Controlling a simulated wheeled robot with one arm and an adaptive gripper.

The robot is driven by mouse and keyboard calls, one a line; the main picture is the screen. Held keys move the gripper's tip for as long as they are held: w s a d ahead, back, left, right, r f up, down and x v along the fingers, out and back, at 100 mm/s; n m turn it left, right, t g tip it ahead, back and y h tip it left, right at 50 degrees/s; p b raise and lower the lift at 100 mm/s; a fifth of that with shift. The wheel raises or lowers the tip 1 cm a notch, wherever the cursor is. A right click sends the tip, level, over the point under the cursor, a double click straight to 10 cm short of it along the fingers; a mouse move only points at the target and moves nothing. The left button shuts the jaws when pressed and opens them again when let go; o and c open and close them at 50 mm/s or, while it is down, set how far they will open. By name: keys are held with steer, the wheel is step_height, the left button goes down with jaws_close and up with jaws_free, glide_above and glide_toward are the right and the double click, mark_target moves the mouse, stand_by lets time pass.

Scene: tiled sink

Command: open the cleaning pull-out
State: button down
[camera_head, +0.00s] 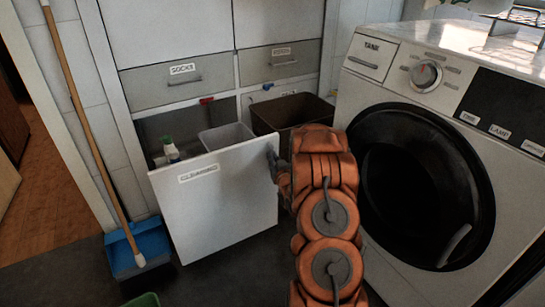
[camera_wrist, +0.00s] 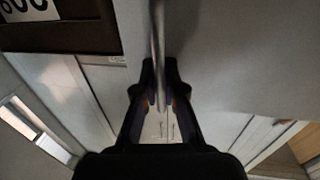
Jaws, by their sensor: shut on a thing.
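The cleaning pull-out (camera_head: 225,205) has a white front with a "CLEANING" label, and it stands out from the cabinet. Behind its front I see a bottle with a green top (camera_head: 171,150) and a grey bin (camera_head: 226,137). My gripper (camera_head: 273,162) is at the right edge of this front, partly hidden by my orange arm. In the wrist view my gripper (camera_wrist: 159,84) has its fingers closed around a thin upright bar or edge (camera_wrist: 158,35) of the pull-out. I cannot tell exactly which part it is.
A washing machine (camera_head: 380,75) with a round black door stands close on the right. A dark brown bin (camera_head: 290,111) sits in the compartment behind my arm. A broom (camera_head: 86,120) and a blue dustpan (camera_head: 137,246) stand at the left. A "SOCKS" drawer (camera_head: 178,83) is above, shut.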

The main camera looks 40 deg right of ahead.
steer(key=shift+s, duration=0.2)
steer(key=c, duration=1.2)
jaws_free()
steer(key=shift+c, duration=0.2)
steer(key=v, duration=0.7)
steer(key=shift+s+a, duration=0.15)
steer(key=shift+s, duration=0.1)
